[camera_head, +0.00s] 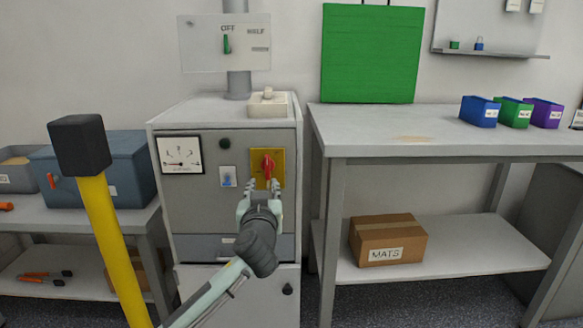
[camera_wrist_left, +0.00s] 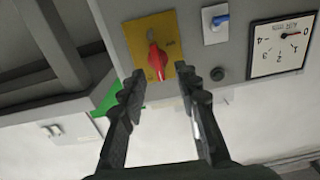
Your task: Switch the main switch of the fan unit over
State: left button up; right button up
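The fan unit (camera_head: 195,205) is a grey cabinet in the head view. On its front is a yellow plate (camera_head: 279,158) with a red rotary switch (camera_head: 267,168). In the left wrist view the red switch (camera_wrist_left: 157,62) sits on its yellow plate (camera_wrist_left: 135,35), just beyond the fingertips and nearer the left finger. My left gripper (camera_head: 261,186) is in front of the switch and slightly below it, its fingers apart. In the wrist view the left gripper (camera_wrist_left: 162,74) is open with nothing between its fingers. My right gripper does not show.
A gauge (camera_head: 180,154) and a small blue switch (camera_head: 228,177) are on the same panel. A white box (camera_head: 268,104) lies on top. A workbench (camera_head: 430,148) stands to the right. A yellow post with a black head (camera_head: 100,215) rises at the left front.

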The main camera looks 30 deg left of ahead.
aim_at(267, 167)
pick_arm(q)
jog(key=w+a, duration=0.1)
jog(key=w, duration=0.1)
jog(key=w+a+r, duration=0.1)
jog(key=w, duration=0.1)
jog(key=w+a, duration=0.1)
jog(key=w, duration=0.1)
jog(key=shift+w+r+p, duration=0.1)
jog(key=shift+r+p, duration=0.2)
jog(key=shift+p, duration=0.1)
jog(key=shift+w+a, duration=0.3)
jog(key=shift+w, duration=0.25)
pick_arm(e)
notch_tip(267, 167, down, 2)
pick_arm(q)
jog(key=shift+f, duration=0.1)
grip_shut()
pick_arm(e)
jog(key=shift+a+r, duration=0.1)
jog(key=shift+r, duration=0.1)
